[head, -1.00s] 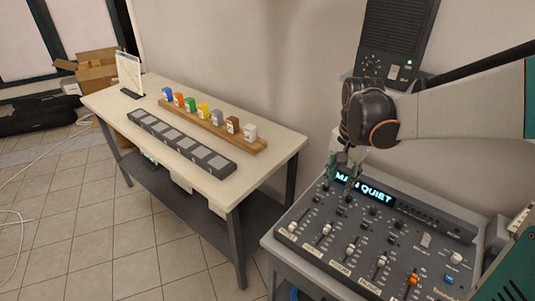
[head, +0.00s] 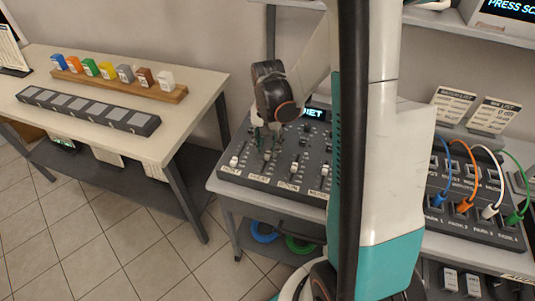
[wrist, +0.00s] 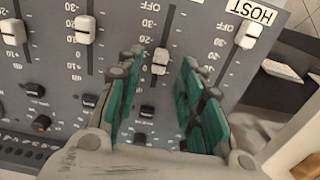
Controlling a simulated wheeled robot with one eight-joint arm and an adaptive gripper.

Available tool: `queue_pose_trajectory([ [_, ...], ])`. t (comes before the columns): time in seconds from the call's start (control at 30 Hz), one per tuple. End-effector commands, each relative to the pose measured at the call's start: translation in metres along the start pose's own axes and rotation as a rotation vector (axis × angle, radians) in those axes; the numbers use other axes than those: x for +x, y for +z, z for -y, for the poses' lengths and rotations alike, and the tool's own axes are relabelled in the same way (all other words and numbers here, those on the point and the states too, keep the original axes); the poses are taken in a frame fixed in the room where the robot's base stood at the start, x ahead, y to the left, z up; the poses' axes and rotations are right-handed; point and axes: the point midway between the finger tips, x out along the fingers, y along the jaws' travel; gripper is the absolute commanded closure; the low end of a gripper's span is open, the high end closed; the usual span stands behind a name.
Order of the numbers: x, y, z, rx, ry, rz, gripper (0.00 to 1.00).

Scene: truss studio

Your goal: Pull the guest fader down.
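The grey mixing desk (head: 262,180) stands on a table in the middle of the head view. In the wrist view its slots run toward OFF at the top. The guest fader's white cap (wrist: 160,61) is the one beside the host fader (wrist: 248,35); it sits farther from OFF than the host cap. In the head view the guest cap (head: 267,155) shows just below my gripper (head: 265,138). In the wrist view my gripper (wrist: 162,95) is open, with green fingers on either side of the guest slot. I see no contact with the cap.
Other white fader caps (wrist: 85,29) stand left of it in the wrist view, with dark knobs (wrist: 35,90) below them. A patch panel with coloured cables (head: 465,200) is at the right. A table with coloured blocks (head: 105,70) stands left.

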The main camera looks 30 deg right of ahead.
Motion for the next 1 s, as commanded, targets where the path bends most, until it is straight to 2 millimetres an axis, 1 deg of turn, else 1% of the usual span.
queue_pose_trajectory([
  [0.03,0.011,0.0,0.0,0.0,0.0,0.0,0.65],
  [0.2,0.028,0.0,0.0,0.0,0.0,0.0,0.65],
  [0.37,0.033,0.0,0.0,0.0,0.0,0.0,0.65],
  [0.6,0.033,0.0,0.0,0.0,0.0,0.0,0.65],
  [0.63,0.033,0.0,0.0,0.0,0.0,0.0,0.7],
  [0.67,0.033,0.0,0.0,0.0,0.0,0.0,0.76],
  [0.7,0.033,0.0,0.0,0.0,0.0,0.0,0.85],
  [0.77,0.033,0.0,0.0,0.0,0.0,0.0,0.99],
  [1.0,0.033,0.002,0.0,-0.001,0.0,0.0,1.0],
])
